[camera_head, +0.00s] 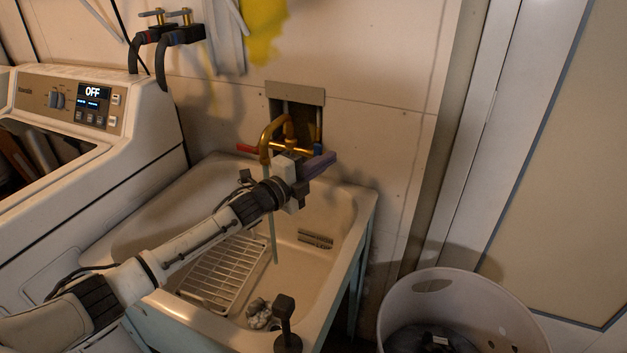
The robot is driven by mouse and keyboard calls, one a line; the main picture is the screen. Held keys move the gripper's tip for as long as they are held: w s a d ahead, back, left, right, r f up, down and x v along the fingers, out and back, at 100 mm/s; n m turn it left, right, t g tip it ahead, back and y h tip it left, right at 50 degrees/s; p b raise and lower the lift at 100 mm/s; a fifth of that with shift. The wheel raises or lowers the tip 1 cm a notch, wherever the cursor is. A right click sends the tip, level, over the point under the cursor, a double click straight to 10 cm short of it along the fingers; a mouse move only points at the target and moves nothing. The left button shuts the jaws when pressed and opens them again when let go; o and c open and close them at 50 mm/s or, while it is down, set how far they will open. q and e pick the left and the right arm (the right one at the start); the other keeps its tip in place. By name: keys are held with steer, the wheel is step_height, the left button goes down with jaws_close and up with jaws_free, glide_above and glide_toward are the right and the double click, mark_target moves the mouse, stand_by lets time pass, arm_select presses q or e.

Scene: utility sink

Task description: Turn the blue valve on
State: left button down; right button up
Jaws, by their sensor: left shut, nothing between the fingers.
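The blue valve (318,150) is a small blue handle on the right side of the brass tap (268,140), in front of the wall recess. The red valve (247,149) sits on the tap's left side. My left gripper (325,163) reaches over the sink from the left, and its fingers are shut with nothing between them. The fingertips are just below and right of the blue valve in the picture and hide its lower part. I cannot tell whether they touch it. A thin pale vertical stream (273,240) shows below the spout.
A washing machine (110,150) stands left. A pale bin (455,290) stands at the lower right.

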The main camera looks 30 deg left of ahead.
arm_select(q)
steer(key=s, duration=0.9)
steer(key=shift+s, duration=0.3)
